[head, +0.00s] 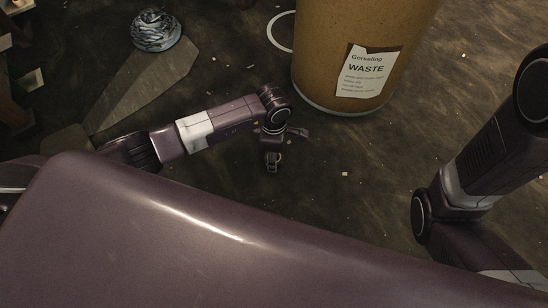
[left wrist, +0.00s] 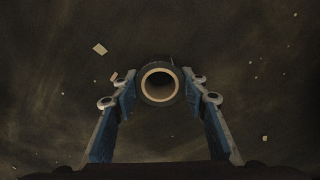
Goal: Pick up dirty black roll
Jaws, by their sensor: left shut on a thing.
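The black roll (left wrist: 160,65) is a dark cylinder seen end-on in the left wrist view, with a pale cream ring around its hollow core. My left gripper (left wrist: 160,88) is shut on it, one blue-grey finger on each side. In the head view my left gripper (head: 272,164) points down over the dark floor, left of the waste barrel. The roll cannot be made out clearly there. My right arm shows at the right edge of the head view, but its gripper is out of view.
A brown waste barrel (head: 325,55) with a white label (head: 367,72) stands right of my left gripper. A pale ring (head: 272,42) lies by it. A grey wrapped bundle (head: 157,30) is at the upper left, near a flat slab (head: 145,85). Small scraps litter the open floor.

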